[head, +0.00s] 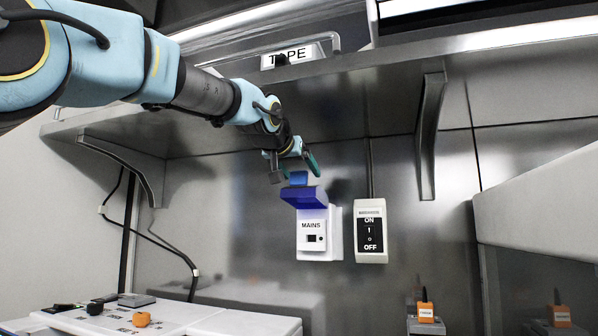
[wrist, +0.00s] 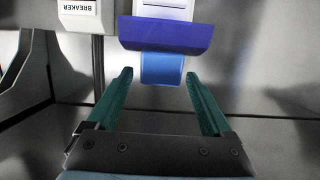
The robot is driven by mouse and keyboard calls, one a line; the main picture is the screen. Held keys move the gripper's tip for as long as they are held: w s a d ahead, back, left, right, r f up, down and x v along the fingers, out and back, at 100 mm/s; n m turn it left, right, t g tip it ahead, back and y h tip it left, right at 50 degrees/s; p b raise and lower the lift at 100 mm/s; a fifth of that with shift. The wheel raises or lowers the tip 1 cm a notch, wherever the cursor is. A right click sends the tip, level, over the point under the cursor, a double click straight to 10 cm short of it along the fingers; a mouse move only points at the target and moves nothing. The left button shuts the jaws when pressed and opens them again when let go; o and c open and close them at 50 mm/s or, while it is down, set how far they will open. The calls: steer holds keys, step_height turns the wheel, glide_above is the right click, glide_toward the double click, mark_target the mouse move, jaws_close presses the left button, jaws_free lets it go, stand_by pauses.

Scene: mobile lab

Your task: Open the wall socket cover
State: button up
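The white wall socket (head: 312,246), marked MAINS, is on the metal back wall. Its dark blue cover (head: 305,197) juts out from the top of the box, and the white front with a small dark opening is exposed. A lighter blue tab (head: 298,178) rises from the cover. My gripper (head: 295,170) is just above the cover, at the tab. In the wrist view my gripper (wrist: 158,74) has its green fingers wide apart, the tab (wrist: 162,69) showing between their tips with gaps on both sides. The cover (wrist: 166,36) lies beyond the tips.
A breaker switch (head: 370,231) marked ON and OFF is close to the right of the socket. A metal shelf (head: 300,120) with brackets runs above. A white bench (head: 215,322) with small items is at lower left. An orange-topped device (head: 425,312) is at lower right.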

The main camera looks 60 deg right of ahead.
steer(key=shift+a, duration=0.1)
steer(key=b+v, duration=0.4)
steer(key=v, duration=0.6)
steer(key=shift+a+b, duration=0.3)
steer(key=shift+a, duration=0.05)
